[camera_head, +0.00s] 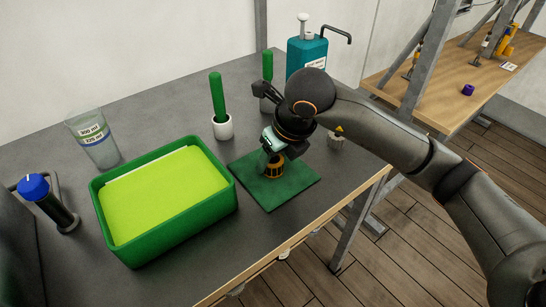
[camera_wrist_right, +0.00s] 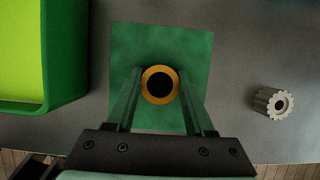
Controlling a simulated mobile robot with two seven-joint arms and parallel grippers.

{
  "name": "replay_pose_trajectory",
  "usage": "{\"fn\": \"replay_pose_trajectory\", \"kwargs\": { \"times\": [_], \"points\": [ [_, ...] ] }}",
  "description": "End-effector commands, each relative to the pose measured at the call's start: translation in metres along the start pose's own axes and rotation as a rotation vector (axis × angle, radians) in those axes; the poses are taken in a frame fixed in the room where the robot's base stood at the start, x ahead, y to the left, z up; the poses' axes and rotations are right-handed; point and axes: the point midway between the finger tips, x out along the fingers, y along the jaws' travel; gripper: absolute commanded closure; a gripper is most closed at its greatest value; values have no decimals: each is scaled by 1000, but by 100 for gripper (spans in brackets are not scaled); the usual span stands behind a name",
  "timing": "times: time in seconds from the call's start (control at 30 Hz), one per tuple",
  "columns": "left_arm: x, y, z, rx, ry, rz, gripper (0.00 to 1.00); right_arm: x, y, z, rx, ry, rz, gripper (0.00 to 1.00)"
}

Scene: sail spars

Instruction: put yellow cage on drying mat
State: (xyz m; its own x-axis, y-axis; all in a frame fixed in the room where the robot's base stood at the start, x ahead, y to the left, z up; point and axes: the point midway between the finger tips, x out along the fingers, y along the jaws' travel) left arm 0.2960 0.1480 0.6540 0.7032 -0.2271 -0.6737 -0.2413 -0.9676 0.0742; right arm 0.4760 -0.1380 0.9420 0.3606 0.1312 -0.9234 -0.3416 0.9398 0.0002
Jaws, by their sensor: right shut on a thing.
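The yellow cage (camera_head: 272,164) is a short yellow-orange cylinder with dark gaps, upright over the middle of the drying mat. The drying mat (camera_head: 284,192) is a flat dark green square on the grey table. My right gripper (camera_head: 271,153) is shut on the cage from above. In the right wrist view the cage (camera_wrist_right: 146,84) shows as a yellow ring with a dark centre between the two fingers, over the mat (camera_wrist_right: 195,50). Its base is at or very near the mat; I cannot tell whether it touches. My left gripper is not in view.
A green tray (camera_head: 176,234) with a bright yellow-green inside stands left of the mat. A grey toothed part (camera_wrist_right: 274,103) stands right of it. Behind are a green-handled tool in a white cup (camera_head: 222,127), a teal bottle (camera_head: 306,60) and a clear beaker (camera_head: 98,145).

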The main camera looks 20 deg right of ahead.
Motion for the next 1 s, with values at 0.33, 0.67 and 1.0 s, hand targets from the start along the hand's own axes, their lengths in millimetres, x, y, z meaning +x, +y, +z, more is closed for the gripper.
{"fn": "replay_pose_trajectory", "kwargs": {
  "times": [0.33, 0.67, 1.0],
  "points": [
    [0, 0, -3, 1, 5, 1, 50, 1, 0, 0, 0, 1, 0, 17],
    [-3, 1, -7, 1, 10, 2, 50, -7, 0, 2, 0, -2, 0, 17],
    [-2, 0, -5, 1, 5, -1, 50, -78, 0, 2, -2, -5, -2, 17]
  ]
}}
